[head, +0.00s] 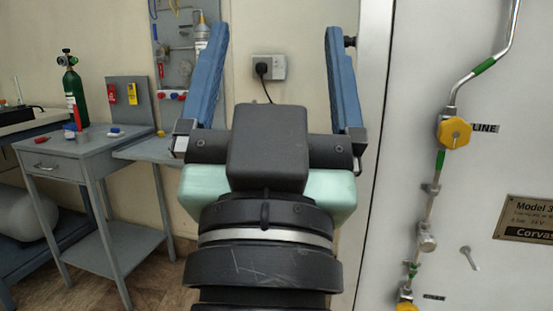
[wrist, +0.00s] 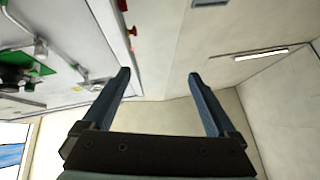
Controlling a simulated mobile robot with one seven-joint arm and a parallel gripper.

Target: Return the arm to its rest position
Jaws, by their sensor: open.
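My gripper (head: 277,36) fills the middle of the head view. Its two long blue fingers point up and stand wide apart. It is open, with nothing between the fingers. In the wrist view my gripper (wrist: 159,74) is also open and empty, with the ceiling and a pale wall behind it. The dark wrist body hides part of the wall and floor in the head view.
A grey cart (head: 67,150) stands at the left with a green cylinder (head: 75,90) and small coloured parts on it. A tool panel (head: 178,55) and a wall socket (head: 269,68) are behind. A white cabinet (head: 480,230) with pipes and a yellow knob (head: 454,132) stands close at the right.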

